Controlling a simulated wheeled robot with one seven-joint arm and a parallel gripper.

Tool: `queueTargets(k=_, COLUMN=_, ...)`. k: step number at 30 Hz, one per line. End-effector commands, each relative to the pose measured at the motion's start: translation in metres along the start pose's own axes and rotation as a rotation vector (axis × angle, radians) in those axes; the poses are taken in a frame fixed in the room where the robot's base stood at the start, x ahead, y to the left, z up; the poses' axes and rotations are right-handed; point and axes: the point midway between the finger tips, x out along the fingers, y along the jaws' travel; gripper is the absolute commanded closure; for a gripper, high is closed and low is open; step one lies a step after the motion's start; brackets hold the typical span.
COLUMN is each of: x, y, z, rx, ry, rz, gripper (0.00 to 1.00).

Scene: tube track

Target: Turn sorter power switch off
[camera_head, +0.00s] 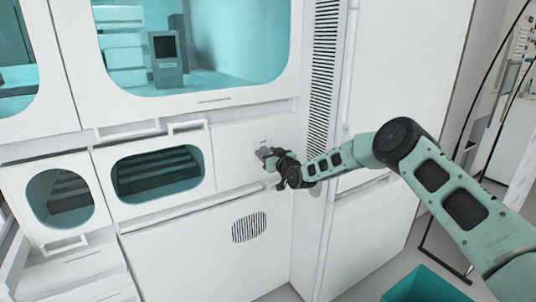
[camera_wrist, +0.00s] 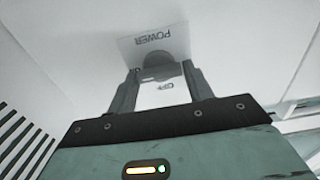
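The power switch shows in the wrist view as a dark grey rounded knob (camera_wrist: 161,66) on a light plate (camera_wrist: 128,48). The plate reads "POWER" upside down, and "OFF" is marked on the gripper side of the knob. My gripper (camera_wrist: 161,72) has its two fingers apart, one on each side of the knob, with the tips close beside it. I cannot tell whether they press on it. In the head view my gripper (camera_head: 266,156) is at the sorter's white front panel (camera_head: 232,150), and it hides most of the switch.
The white sorter has a large teal-lit window (camera_head: 225,50) above and an oval window (camera_head: 158,174) left of the gripper. A slatted vent strip (camera_head: 323,80) runs right of the switch. A teal bin (camera_head: 425,285) stands on the floor at lower right.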

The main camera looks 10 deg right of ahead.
Motion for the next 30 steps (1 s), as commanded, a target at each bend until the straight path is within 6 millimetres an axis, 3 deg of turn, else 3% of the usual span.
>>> queueTargets(k=1, x=-0.0001, y=0.0001, z=-0.0001, rx=0.000, ry=0.000, rz=0.000, gripper=0.64)
queueTargets(k=3, x=-0.0001, y=0.0001, z=-0.0001, rx=0.000, ry=0.000, rz=0.000, gripper=0.75)
queueTargets(k=17, x=0.0000, y=-0.0011, z=0.0025, rx=-0.097, ry=0.001, rz=-0.001, gripper=0.75)
queueTargets(k=30, x=0.0002, y=-0.0035, z=0.0057, rx=-0.474, ry=0.003, rz=-0.001, gripper=0.75)
